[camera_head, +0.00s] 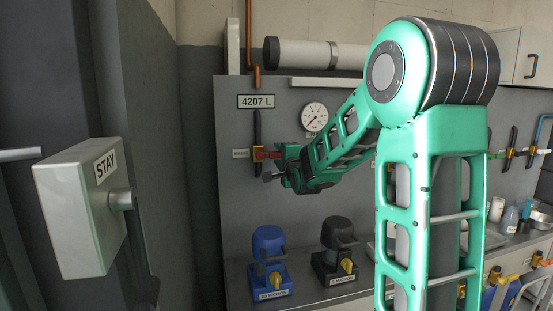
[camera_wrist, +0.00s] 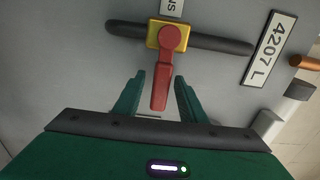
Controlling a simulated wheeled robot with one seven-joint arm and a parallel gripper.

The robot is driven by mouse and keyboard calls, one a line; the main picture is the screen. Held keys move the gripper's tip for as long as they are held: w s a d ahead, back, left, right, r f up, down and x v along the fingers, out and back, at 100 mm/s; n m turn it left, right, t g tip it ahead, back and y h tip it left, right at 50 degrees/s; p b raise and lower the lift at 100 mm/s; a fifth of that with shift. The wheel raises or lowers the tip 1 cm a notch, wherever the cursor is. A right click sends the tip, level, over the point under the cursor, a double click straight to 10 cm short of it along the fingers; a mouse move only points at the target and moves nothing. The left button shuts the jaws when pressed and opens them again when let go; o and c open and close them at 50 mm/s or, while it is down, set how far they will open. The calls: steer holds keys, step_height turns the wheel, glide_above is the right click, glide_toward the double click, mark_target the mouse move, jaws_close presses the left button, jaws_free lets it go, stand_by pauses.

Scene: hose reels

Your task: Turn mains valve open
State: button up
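The mains valve has a yellow body (camera_wrist: 155,42) on a black pipe (camera_wrist: 215,43) and a red lever (camera_wrist: 161,86). In the wrist view the lever stands across the pipe and points towards my gripper (camera_wrist: 159,80). The green fingers are open, one on each side of the lever, with a gap on both sides. In the head view the pipe (camera_head: 257,128) runs upright on the grey panel, and the red lever (camera_head: 266,154) points right. My gripper (camera_head: 279,166) is at the lever there, and partly hides its end.
A 4207 L plate (camera_head: 256,101) is above the valve, with a round gauge (camera_head: 314,117) to its right. Blue (camera_head: 268,262) and black (camera_head: 338,250) units stand on the bench below. A grey STAY box (camera_head: 83,205) is at the near left.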

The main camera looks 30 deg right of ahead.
jaws_close()
